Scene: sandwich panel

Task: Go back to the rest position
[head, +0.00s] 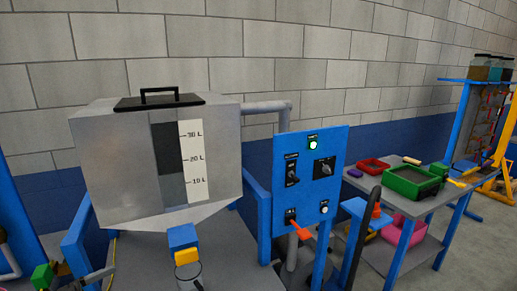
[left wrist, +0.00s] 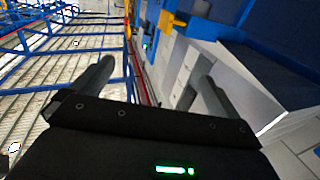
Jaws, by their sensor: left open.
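My left gripper (left wrist: 155,75) shows in the left wrist view with its two grey fingers spread wide apart and nothing between them. It is well clear of the structures behind it. Neither gripper shows in the head view. The blue control panel (head: 333,163) stands in the middle of the head view. It has a lit green lamp (head: 313,143), dark switches, a pale button (head: 323,208) and an orange lever (head: 301,232) near its lower edge.
A grey tank (head: 110,150) with a litre scale (head: 193,160) stands left of the panel. A yellow piece (head: 187,257) and a metal vessel (head: 188,277) are below it. At right, a table (head: 385,255) holds a green tray (head: 412,182) and a red tray (head: 373,165).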

